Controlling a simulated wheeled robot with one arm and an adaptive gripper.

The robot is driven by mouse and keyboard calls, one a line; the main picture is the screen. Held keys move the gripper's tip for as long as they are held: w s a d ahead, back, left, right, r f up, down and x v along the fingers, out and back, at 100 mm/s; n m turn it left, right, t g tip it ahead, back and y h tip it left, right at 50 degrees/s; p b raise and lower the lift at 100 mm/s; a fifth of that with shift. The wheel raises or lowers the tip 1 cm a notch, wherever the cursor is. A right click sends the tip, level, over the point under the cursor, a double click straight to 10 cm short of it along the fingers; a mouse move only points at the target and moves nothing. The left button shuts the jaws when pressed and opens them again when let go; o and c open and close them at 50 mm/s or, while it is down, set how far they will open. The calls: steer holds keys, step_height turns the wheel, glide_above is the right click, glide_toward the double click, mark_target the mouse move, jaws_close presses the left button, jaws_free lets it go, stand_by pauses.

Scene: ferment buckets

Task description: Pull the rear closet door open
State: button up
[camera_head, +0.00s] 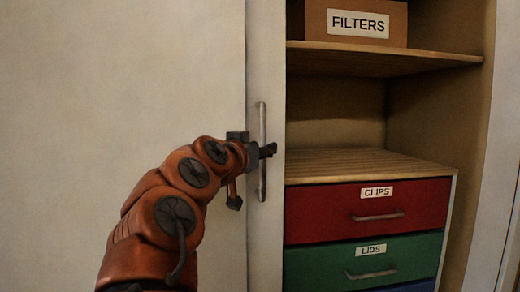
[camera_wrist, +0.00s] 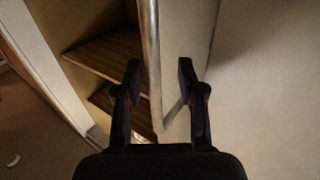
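The closet door (camera_head: 266,235) is a pale panel with a long vertical metal bar handle (camera_head: 262,175) near its open edge. Only a narrow strip of it shows in the head view, to the right of a wide pale panel. My gripper (camera_head: 268,151) is at the handle's mid-height. In the wrist view, my gripper (camera_wrist: 159,78) has its two dark fingers apart, one on each side of the handle (camera_wrist: 150,50). The handle lies closer to the left finger, and a gap shows on its right. Whether the left finger touches it cannot be told.
The closet's right part stands open. It holds a box labelled FILTERS (camera_head: 355,22) on a wooden shelf (camera_head: 375,60), with a red CLIPS drawer (camera_head: 335,205) and a green LIDS drawer (camera_head: 325,268) below. The wide pale panel (camera_head: 110,80) fills the left, behind my arm.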

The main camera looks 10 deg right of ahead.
mark_target(262, 104)
steer(key=shift+r, duration=4.95)
